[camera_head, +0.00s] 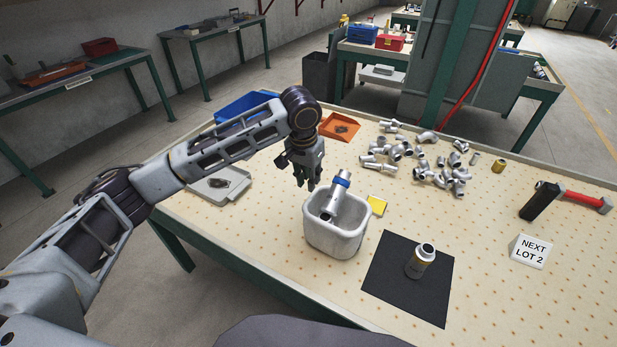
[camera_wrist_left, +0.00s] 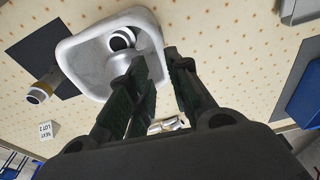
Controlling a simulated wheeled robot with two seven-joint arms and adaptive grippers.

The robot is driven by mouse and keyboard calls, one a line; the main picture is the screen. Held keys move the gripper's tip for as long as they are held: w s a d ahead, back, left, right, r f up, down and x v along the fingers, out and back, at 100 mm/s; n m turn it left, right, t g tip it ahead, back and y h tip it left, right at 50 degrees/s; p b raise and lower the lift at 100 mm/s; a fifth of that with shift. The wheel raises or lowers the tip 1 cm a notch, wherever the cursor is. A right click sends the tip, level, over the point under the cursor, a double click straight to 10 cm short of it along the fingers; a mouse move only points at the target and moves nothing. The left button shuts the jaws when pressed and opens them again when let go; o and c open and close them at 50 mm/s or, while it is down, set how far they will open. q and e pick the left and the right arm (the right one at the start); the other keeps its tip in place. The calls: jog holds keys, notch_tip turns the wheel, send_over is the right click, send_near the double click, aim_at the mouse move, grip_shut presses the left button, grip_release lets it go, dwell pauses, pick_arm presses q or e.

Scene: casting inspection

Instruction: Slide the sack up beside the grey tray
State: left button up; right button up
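The grey tray (camera_head: 205,192) lies at the left end of the table, with a small dark piece in it. My right gripper is not in view.
A black mat (camera_head: 390,293) with a brass-and-silver fitting (camera_head: 420,262) is right of the tub.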

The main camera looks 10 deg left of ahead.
pick_arm(q)
jog(key=shift+f, duration=0.1)
send_over(312, 205)
jog(key=f, duration=0.6)
jog(key=shift+a+f, duration=0.2)
jog(key=shift+a, duration=0.05)
jog(key=f, duration=0.5)
jog(key=shift+w+d+f, duration=0.15)
jog(key=shift+w+f, duration=0.15)
jog(key=shift+w, duration=0.1)
jog(key=shift+w+f, duration=0.1)
jog(key=shift+f, duration=0.55)
jog(key=shift+c, duration=0.2)
grip_shut()
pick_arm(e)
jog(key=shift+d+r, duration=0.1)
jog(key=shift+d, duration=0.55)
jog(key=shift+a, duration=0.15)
